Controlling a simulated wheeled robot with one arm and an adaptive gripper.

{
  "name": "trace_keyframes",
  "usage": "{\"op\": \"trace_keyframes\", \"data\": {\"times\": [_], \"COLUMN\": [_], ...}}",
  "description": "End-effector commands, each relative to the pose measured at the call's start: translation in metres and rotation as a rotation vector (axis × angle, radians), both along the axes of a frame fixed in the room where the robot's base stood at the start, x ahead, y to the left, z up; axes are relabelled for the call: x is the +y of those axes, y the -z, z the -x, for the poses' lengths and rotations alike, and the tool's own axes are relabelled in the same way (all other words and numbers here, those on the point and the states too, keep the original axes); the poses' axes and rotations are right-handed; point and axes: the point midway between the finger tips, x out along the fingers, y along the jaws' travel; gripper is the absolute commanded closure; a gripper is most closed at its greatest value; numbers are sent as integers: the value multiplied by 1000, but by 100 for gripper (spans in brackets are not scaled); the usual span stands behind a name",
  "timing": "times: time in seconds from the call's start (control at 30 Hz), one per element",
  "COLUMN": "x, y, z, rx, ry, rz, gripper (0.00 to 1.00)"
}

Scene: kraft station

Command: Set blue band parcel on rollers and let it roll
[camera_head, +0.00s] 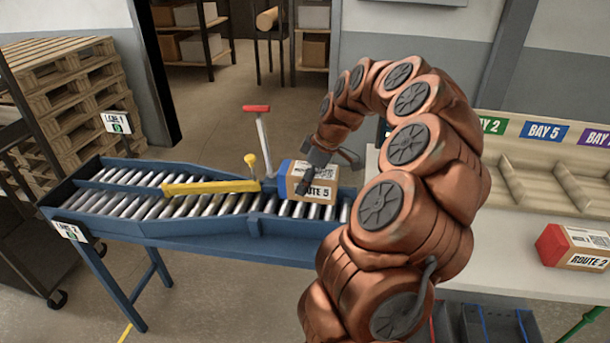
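The blue band parcel (299,187) is a brown carton with a blue band at its left end and a "ROUTE 5" label on its front. It sits upright at the right part of the roller conveyor (245,222), on or just above the rollers. My gripper (329,173) is at the parcel from above. One dark finger crosses the parcel's front and top; the other spreads out past its right rear. Whether the fingers press on the parcel cannot be told, and my arm hides the conveyor's right end.
A yellow diverter bar (210,187) lies across the rollers left of the parcel, with a yellow-knobbed lever (251,165) and a red-topped post (260,125) behind. Lane signs (118,123) mark the left end. A red-banded "ROUTE 2" parcel (578,246) lies on the table at right.

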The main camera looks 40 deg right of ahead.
Motion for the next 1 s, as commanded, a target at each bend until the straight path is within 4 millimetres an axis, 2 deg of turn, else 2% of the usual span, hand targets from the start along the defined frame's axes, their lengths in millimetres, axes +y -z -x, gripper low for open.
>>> {"op": "trace_keyframes", "data": {"times": [0.53, 0.93, 0.97, 1.0], "x": [-1, -2, -2, -2], "y": [42, 48, 48, 48], "z": [3, 3, 3, 3], "rx": [3, 2, 1, 1], "ry": [1, 1, 1, 1], "rz": [-1, -1, 0, 0], "gripper": [76, 76, 24, 20]}}
